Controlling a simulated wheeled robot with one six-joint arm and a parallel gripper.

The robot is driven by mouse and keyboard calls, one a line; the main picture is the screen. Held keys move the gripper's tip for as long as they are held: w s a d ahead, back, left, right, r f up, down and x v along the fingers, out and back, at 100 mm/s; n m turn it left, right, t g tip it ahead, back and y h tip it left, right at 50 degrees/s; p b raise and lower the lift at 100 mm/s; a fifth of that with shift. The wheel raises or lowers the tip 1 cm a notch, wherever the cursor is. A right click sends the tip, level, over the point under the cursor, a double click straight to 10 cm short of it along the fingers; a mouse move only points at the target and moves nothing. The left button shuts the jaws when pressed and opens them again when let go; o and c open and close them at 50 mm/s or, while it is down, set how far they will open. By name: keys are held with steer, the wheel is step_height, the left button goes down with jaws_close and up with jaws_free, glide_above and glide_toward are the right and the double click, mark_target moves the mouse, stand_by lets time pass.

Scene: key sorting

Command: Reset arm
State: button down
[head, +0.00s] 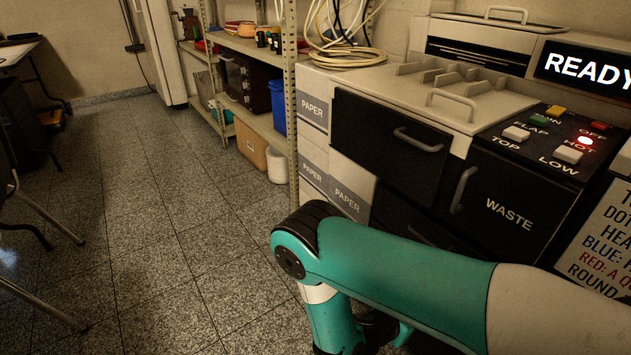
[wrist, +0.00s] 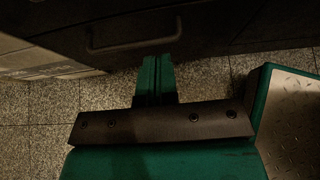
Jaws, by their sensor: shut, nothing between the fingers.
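My teal arm reaches in from the lower right of the head view and bends down at a dark joint in front of the cabinets. My gripper is hidden in that view. In the wrist view my gripper (wrist: 155,76) is shut, its two green fingers side by side with nothing between them. The fingertips show just below the handle of a dark drawer front (wrist: 165,18), over the speckled floor (wrist: 208,80). I cannot tell how far the tips are from the drawer.
A machine with a READY display (head: 590,66), a button panel (head: 553,143), a dark drawer (head: 385,140) and a WASTE bin front (head: 508,205) stands at right. PAPER boxes (head: 313,110) and a metal shelf (head: 262,48) stand behind. The floor (head: 150,230) at left centre is clear; chair legs (head: 45,210) stand far left.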

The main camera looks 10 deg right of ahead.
steer(key=a+r+m+g+y, duration=0.2)
steer(key=a+r+m+y, duration=0.3)
steer(key=r, duration=0.7)
steer(key=a+r+m+g+y, duration=0.35)
steer(key=a+r+m, duration=0.4)
steer(key=r, duration=0.45)
steer(key=s+a+r+m+t+y, duration=0.1)
steer(key=s+a+r+y, duration=0.15)
steer(key=s+r, duration=0.6)
steer(key=s+a+r+m+y, duration=0.2)
steer(key=s+r+y, duration=0.25)
steer(key=r, duration=0.65)
step_height(320, 180, up, 29)
steer(key=p, duration=2.8)
steer(key=shift+s+p, duration=0.35)
steer(key=shift+s, duration=0.1)
steer(key=shift+f, duration=0.1)
steer(key=shift+a, duration=0.15)
